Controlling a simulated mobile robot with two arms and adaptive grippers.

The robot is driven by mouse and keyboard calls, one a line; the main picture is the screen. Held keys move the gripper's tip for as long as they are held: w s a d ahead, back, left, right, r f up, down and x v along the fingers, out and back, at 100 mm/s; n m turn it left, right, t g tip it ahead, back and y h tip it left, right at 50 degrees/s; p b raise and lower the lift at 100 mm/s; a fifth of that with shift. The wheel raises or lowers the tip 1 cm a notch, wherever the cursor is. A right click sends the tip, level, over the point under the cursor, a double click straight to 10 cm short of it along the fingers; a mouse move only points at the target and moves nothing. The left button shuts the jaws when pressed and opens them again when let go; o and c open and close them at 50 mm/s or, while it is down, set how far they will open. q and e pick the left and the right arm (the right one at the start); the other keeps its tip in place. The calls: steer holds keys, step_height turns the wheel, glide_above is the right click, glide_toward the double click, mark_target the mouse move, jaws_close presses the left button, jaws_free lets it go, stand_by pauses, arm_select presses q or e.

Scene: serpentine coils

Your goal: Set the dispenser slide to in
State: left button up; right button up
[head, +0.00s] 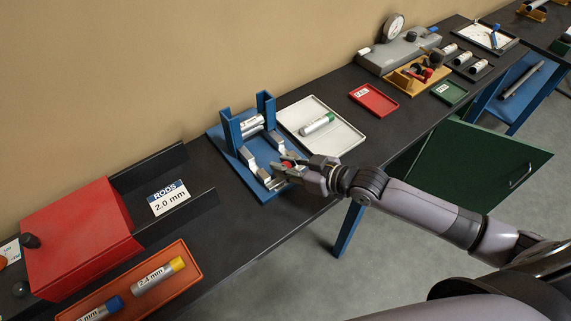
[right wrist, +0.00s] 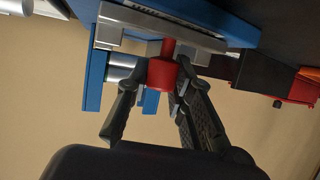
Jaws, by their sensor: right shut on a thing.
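The dispenser is a blue stand with a base plate (head: 216,137) and two upright posts, with silver rods (head: 252,126) stacked between them. Pale metal rails (head: 247,160) lie at its front. The slide's red knob (right wrist: 163,74) sits on a short red stem in front of a pale metal part (right wrist: 140,18) in the right wrist view. My right gripper (head: 288,163) is at the dispenser's front, its fingers closed around the red knob. The fingers hide much of the slide in the head view, so its exact travel is hard to tell. My left gripper is not in view.
A white tray (head: 350,141) with a green-capped tube (head: 317,125) is just right of the dispenser. A red box (head: 75,235) and an orange tray (head: 191,264) with labelled tubes are at the left. A green cabinet door (head: 478,165) hangs open below the bench.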

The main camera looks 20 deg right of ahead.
jaws_close()
steer(key=w+a+b, duration=0.1)
steer(key=w, duration=0.2)
steer(key=w+a+b, duration=0.1)
steer(key=w, duration=0.1)
steer(key=w+a+b, duration=0.1)
steer(key=w+b, duration=0.1)
steer(key=w, duration=0.1)
steer(key=shift+w+a+f, duration=0.1)
steer(key=shift+w, duration=0.45)
steer(key=shift+r, duration=0.25)
steer(key=o, duration=0.6)
jaws_free()
steer(key=shift+o, duration=0.5)
steer(key=shift+w+a+f, duration=0.1)
steer(key=shift+w, duration=0.05)
